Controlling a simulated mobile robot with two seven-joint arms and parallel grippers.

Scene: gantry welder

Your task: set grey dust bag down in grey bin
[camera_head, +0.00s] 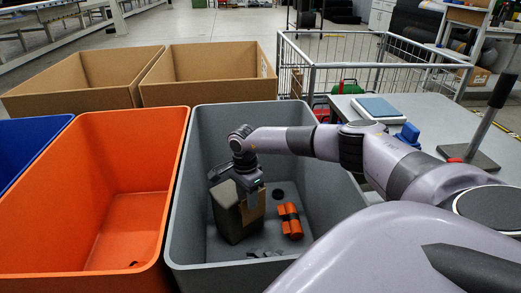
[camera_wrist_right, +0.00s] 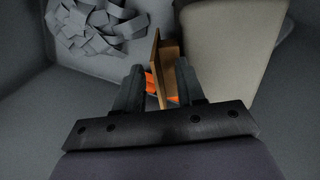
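The grey dust bag (camera_head: 228,217) is a grey block with a brown cardboard collar (camera_head: 254,207). It is inside the grey bin (camera_head: 181,235), looks upright and slightly tilted, and seems to be at the floor; exact contact is unclear. My right gripper (camera_head: 248,183) reaches down into the bin at the collar. In the right wrist view the gripper (camera_wrist_right: 160,75) has its fingers either side of the collar (camera_wrist_right: 157,62), with gaps showing orange on both sides. The bag (camera_wrist_right: 232,40) fills the upper right there. My left gripper is not in view.
Orange cylinders (camera_head: 290,221) and grey strips (camera_head: 264,254) lie in the bin; the strips also show in the wrist view (camera_wrist_right: 95,25). An orange bin (camera_head: 140,215) stands left, cardboard boxes (camera_head: 208,93) behind, a wire cart (camera_head: 345,72) and grey table (camera_head: 432,112) right.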

